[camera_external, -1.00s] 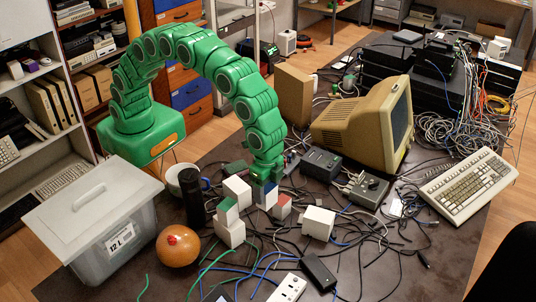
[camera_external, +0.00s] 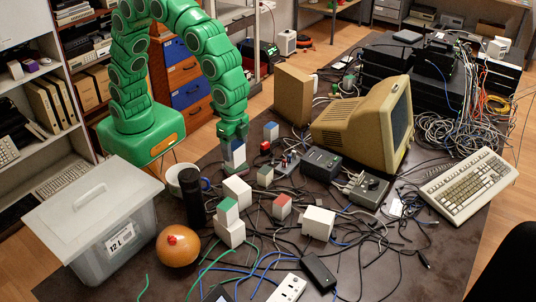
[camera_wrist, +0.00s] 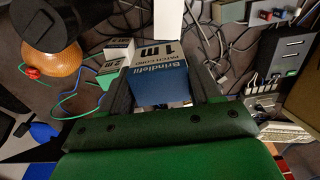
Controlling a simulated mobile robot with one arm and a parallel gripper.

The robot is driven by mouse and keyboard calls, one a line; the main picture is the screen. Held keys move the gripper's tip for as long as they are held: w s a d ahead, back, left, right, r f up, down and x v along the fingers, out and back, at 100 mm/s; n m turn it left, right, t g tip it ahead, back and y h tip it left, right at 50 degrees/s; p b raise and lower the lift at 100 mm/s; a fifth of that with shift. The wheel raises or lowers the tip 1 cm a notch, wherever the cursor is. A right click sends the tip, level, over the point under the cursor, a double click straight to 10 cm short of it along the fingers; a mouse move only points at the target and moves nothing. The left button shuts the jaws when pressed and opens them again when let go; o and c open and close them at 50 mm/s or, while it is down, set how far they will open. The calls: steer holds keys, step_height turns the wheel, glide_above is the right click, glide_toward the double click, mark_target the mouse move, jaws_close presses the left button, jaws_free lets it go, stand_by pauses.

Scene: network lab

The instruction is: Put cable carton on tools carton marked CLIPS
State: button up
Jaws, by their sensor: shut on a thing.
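My gripper (camera_external: 234,142) is shut on a blue and white cable carton (camera_external: 237,155), held above the table's cables. In the wrist view the carton (camera_wrist: 160,62) reads "Brindlefil", "1m" and "patch cord", between the two dark fingers. Several small cartons stand below: a green-topped one (camera_external: 228,210) on a white one (camera_external: 231,234), a red-topped one (camera_external: 282,207), a white one (camera_external: 237,190), a larger white one (camera_external: 319,223), a small greenish one (camera_external: 265,176) and a blue-topped one (camera_external: 271,131). I cannot read CLIPS on any of them.
A beige monitor (camera_external: 365,122), brown box (camera_external: 293,95) and keyboard (camera_external: 467,186) stand to the right. Loose cables cover much of the table.

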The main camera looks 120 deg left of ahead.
steer(key=s+a+r, duration=0.1)
steer(key=s+a, duration=0.2)
steer(key=s, duration=1.3)
glide_above(236, 184)
steer(key=shift+w+f, duration=0.1)
steer(key=shift+f, duration=6.35)
steer(key=shift+f, duration=0.1)
steer(key=o, duration=1.1)
steer(key=shift+o, duration=0.2)
